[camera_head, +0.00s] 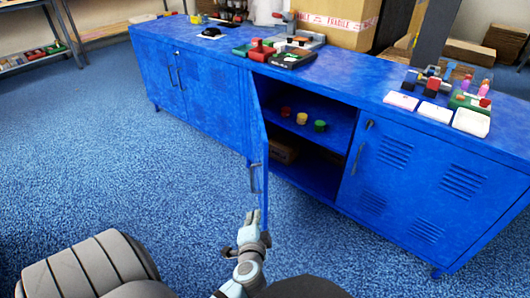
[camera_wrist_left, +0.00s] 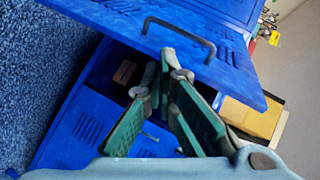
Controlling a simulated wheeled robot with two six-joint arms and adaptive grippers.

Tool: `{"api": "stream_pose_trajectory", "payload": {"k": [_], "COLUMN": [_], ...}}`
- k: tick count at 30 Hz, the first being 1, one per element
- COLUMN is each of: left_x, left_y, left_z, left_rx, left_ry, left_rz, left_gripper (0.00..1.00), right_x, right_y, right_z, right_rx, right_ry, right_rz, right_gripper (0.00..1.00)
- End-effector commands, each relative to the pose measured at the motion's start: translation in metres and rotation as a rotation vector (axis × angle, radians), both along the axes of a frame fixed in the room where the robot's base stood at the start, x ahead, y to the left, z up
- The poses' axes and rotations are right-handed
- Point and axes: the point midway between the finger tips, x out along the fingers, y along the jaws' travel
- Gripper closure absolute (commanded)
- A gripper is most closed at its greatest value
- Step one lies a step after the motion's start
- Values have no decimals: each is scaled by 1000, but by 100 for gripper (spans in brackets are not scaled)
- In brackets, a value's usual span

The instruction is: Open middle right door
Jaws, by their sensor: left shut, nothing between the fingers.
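A long blue cabinet (camera_head: 205,85) stands across the head view. One middle door (camera_head: 258,140) is swung out toward me and seen nearly edge-on; its handle (camera_head: 256,178) is near its free edge. The same door (camera_wrist_left: 140,22) and its bent bar handle (camera_wrist_left: 180,32) show in the left wrist view. My left gripper (camera_head: 252,217) is by the lower part of this door, just below the handle in the picture. In the wrist view its fingertips (camera_wrist_left: 170,68) meet, with nothing between them, close to the door's edge; contact cannot be told. My right gripper is not in view.
The opening shows a shelf with a red, a yellow and a green piece (camera_head: 320,126), and a brown box (camera_head: 284,150) below. The right door (camera_head: 425,180) is closed. Trays, tools and a large carton (camera_head: 335,22) stand on top. Blue carpet (camera_head: 130,165) lies clear in front.

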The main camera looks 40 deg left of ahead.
Motion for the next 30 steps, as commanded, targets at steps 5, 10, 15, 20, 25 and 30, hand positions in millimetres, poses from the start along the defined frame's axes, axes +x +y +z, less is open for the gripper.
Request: {"api": "stream_pose_trajectory", "payload": {"k": [5, 10, 15, 20, 25, 30], "left_x": [67, 87, 115, 146, 153, 137], "left_y": [-24, -25, -10, 7, 27, 40], "left_z": [80, 87, 86, 85, 86, 87], "left_rx": [425, 494, 493, 491, 492, 491], "left_ry": [-71, -75, -75, -75, -69, -72], "left_rz": [-229, -269, -268, -266, -267, -268], "left_gripper": [100, 100, 100, 100, 100, 100], "right_x": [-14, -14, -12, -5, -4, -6], "right_y": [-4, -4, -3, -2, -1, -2], "right_z": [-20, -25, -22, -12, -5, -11], "right_rx": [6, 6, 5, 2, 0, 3], "right_ry": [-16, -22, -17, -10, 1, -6], "right_rz": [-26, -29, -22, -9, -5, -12], "right_gripper": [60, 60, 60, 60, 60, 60]}}
